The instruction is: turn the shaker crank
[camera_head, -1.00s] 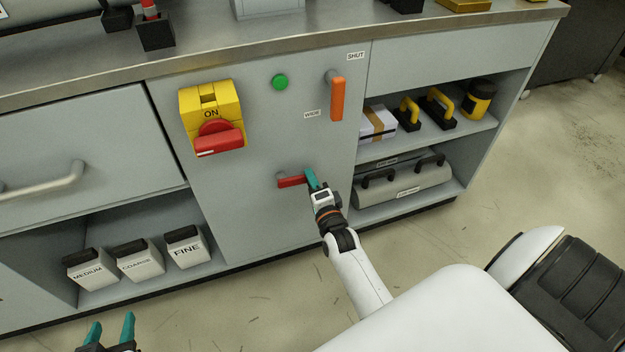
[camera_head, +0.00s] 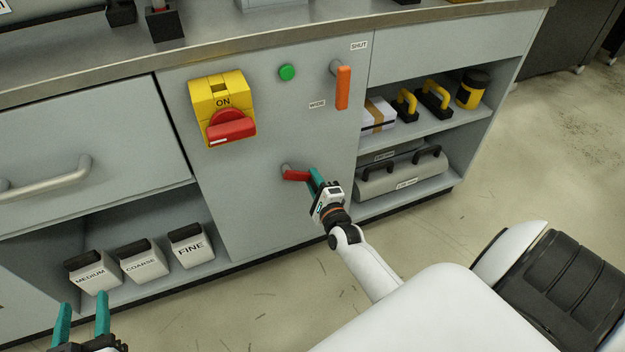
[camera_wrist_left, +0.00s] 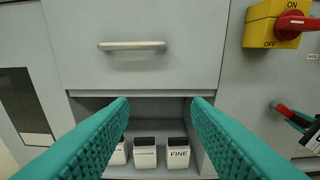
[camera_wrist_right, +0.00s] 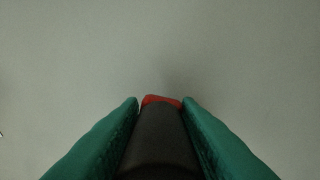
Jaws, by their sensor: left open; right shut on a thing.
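The red crank (camera_head: 296,175) sticks out from the grey cabinet front, low in the middle panel. It also shows in the left wrist view (camera_wrist_left: 283,109). My right gripper (camera_head: 316,180) is shut on the crank at its right end. In the right wrist view the teal fingers (camera_wrist_right: 161,105) stand either side of a dark piece with a red end (camera_wrist_right: 161,99). My left gripper (camera_head: 83,306) is open and empty at the lower left of the head view. In the left wrist view its fingers (camera_wrist_left: 160,105) are apart, facing the drawer.
A yellow ON/OFF switch (camera_head: 215,90) with a red knob, a green button (camera_head: 287,72) and an orange lever (camera_head: 343,88) are above the crank. A drawer handle (camera_head: 47,182) is at left. Labelled containers (camera_head: 144,262) stand on the lower shelf. The right shelves hold tools and boxes.

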